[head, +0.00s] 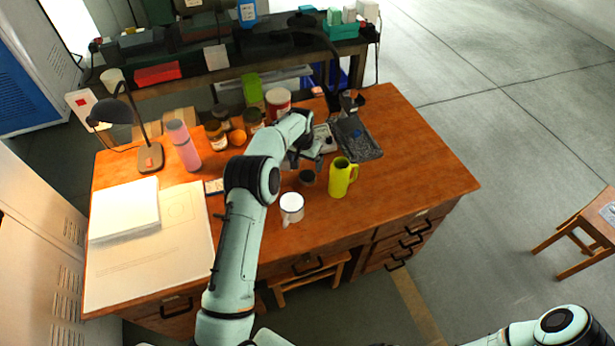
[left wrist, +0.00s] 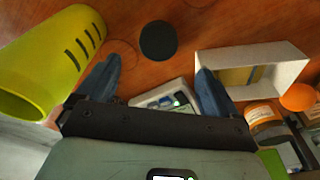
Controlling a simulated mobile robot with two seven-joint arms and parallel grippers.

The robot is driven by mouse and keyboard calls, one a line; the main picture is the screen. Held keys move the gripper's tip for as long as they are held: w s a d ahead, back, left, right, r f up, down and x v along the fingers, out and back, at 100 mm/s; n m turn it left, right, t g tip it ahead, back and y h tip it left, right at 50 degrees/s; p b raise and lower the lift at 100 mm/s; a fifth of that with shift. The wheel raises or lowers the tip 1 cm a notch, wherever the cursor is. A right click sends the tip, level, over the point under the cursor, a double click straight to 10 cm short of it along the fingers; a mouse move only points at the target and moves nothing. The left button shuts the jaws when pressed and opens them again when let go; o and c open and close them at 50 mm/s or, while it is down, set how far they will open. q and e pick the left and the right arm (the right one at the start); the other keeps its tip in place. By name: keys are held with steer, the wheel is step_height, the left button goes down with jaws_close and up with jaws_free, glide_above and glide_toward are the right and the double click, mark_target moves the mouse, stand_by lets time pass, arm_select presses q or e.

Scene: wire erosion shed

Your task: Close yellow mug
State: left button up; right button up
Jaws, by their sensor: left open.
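The yellow mug (head: 339,179) stands upright on the wooden desk, with its open top showing and a handle on its right side. It fills the upper left of the left wrist view (left wrist: 48,62), with dark slots on its side. My left gripper (head: 312,164) is above the desk just behind and left of the mug. In the left wrist view its jaws (left wrist: 158,85) are open and empty, and the mug lies outside the left finger. A small dark round thing (head: 307,177) sits left of the mug; it shows as a dark disc (left wrist: 158,40) ahead of the jaws.
A white mug (head: 291,208) stands nearer the front edge. A pink bottle (head: 184,147), an orange (head: 237,137), jars and a lamp (head: 150,158) stand left and behind. A dark tray (head: 359,140) lies behind the yellow mug. The desk's right side (head: 420,165) is clear.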

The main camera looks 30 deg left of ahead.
mark_target(308, 176)
arm_select(q)
steer(key=shift+w+f, duration=0.25)
steer(key=shift+f, duration=0.95)
arm_select(e)
steer(key=shift+w+r, duration=0.1)
steer(key=shift+w, duration=0.1)
arm_select(q)
step_height(308, 176, down, 4)
steer(key=shift+d+r, duration=0.1)
steer(key=shift+d, duration=0.05)
steer(key=shift+w+f, duration=0.25)
steer(key=shift+f, duration=0.45)
arm_select(e)
steer(key=shift+w+r, duration=0.25)
steer(key=shift+w, duration=0.05)
arm_select(q)
steer(key=shift+s, duration=0.1)
steer(key=c, duration=1.1)
steer(key=shift+r, duration=0.1)
